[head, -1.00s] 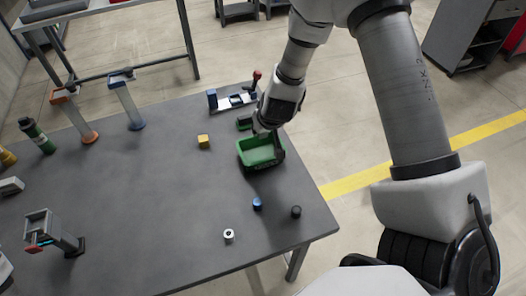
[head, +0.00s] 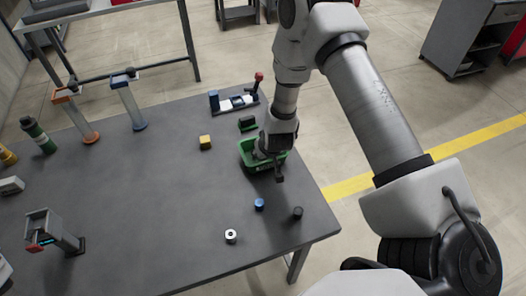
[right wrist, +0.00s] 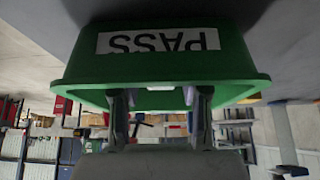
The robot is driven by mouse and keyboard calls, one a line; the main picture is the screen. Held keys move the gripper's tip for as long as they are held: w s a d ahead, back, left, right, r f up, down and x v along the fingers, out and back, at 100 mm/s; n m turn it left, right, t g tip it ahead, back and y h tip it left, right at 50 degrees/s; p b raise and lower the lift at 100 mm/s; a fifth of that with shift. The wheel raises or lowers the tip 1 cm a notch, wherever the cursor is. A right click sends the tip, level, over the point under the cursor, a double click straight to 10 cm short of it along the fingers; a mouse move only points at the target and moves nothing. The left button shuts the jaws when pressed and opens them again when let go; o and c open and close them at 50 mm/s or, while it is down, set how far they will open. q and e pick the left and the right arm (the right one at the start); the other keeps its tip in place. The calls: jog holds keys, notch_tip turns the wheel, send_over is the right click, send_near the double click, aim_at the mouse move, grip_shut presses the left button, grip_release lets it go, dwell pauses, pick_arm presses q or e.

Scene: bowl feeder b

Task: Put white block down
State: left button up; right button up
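A small white round piece with a dark centre (head: 231,236) stands on the grey table near its front edge. It is the only loose white piece I can make out. My right gripper (head: 270,158) is at the green bin (head: 246,150), overlapping it in the head view and hiding part of its inside. My left gripper is not in view.
On the table (head: 150,200) are a yellow block (head: 205,142), a blue piece (head: 259,204) and a black piece (head: 297,213). A small dark-green container (head: 247,123) and a fixture with a red knob (head: 238,102) stand behind the bin. The table's middle is clear.

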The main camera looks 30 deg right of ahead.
jog(key=shift+r, duration=0.35)
jog(key=shift+s+r, duration=0.15)
jog(key=shift+r, duration=0.1)
jog(key=v, duration=1.1)
jog(key=shift+s, duration=0.1)
jog(key=shift+a+r, duration=0.1)
jog(key=shift+r, duration=0.1)
